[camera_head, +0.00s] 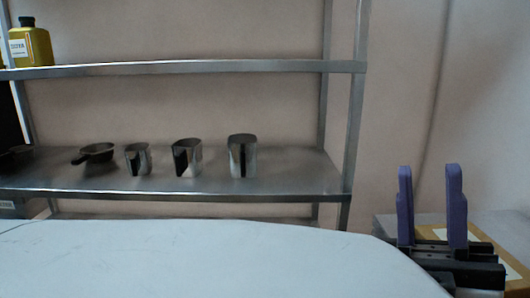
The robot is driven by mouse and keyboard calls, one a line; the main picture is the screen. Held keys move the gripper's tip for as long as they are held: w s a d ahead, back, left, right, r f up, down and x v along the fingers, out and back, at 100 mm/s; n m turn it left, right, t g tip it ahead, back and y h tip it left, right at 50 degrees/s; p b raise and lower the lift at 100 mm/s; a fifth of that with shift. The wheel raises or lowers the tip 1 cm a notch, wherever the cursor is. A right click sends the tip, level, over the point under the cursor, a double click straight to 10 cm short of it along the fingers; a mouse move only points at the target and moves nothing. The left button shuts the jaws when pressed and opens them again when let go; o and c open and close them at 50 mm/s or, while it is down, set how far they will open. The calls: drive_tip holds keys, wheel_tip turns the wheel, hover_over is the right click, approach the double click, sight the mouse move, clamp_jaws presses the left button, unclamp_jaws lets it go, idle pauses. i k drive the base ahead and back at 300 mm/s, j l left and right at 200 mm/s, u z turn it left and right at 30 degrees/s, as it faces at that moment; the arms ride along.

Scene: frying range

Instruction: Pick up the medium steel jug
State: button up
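Three steel jugs stand upright in a row on the lower metal shelf, rising in size from left to right. The medium steel jug (187,157) is the middle one, with a dark handle or shaded strip towards me. The small jug (138,159) is on its left and the large jug (242,156) on its right, both apart from it. My gripper (430,208) is at the far right, well away from the jugs. Its two purple fingers point up with a clear gap between them; it is open and empty.
A dark pan (96,153) sits left of the jugs on the lower shelf (300,175). The upper shelf (200,68) runs above them and holds a yellow bottle (30,43). A shelf post (354,120) stands between the jugs and my gripper. A brown box (510,262) is behind my gripper.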

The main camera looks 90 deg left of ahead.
sight(187, 153)
drive_tip(key=u, duration=3.05)
drive_tip(key=i+j+z, duration=0.1)
drive_tip(key=i, duration=0.3)
drive_tip(key=i+j+z, duration=0.1)
drive_tip(key=i+j, duration=0.3)
